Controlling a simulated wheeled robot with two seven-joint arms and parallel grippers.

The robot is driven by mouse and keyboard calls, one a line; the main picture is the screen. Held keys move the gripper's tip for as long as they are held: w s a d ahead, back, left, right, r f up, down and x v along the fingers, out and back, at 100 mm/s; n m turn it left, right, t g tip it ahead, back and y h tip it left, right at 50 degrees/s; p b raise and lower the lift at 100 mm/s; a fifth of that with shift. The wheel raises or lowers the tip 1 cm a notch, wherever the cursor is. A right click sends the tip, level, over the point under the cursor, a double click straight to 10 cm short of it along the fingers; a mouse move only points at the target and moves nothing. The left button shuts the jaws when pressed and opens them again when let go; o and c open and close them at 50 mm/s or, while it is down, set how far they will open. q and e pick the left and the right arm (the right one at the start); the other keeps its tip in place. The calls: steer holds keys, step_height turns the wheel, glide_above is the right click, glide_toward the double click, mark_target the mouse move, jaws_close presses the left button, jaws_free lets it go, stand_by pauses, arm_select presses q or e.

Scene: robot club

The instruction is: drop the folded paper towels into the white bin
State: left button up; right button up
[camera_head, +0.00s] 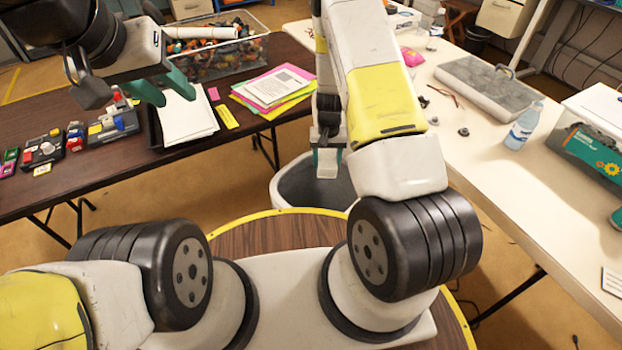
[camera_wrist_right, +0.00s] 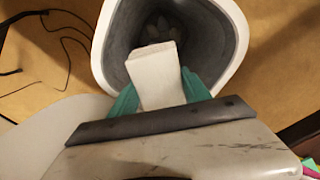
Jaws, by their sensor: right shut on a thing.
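The white bin (camera_head: 287,195) stands on the floor between the two tables, with a white rim and a dark grey inside. It also shows in the right wrist view (camera_wrist_right: 236,25). My right gripper (camera_head: 325,158) is over the bin's opening, shut on the folded paper towels (camera_head: 327,165). In the right wrist view the towels (camera_wrist_right: 155,72) are a white folded block between the teal fingers, with the bin opening behind them. My left gripper (camera_head: 168,90) is over the dark table, its teal fingers apart and nothing seen between them.
The dark table holds a black tray with white paper (camera_head: 187,117), coloured sheets (camera_head: 272,88), small parts sets and a clear bin of parts (camera_head: 220,50). The white table at right holds a water bottle (camera_head: 522,127), a grey case (camera_head: 488,85) and a clear box (camera_head: 590,135).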

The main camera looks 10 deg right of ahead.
steer(key=shift+f, duration=2.5)
steer(key=o, duration=1.5)
steer(key=shift+r, duration=0.1)
step_height(320, 180, up, 8)
steer(key=shift+f, duration=0.2)
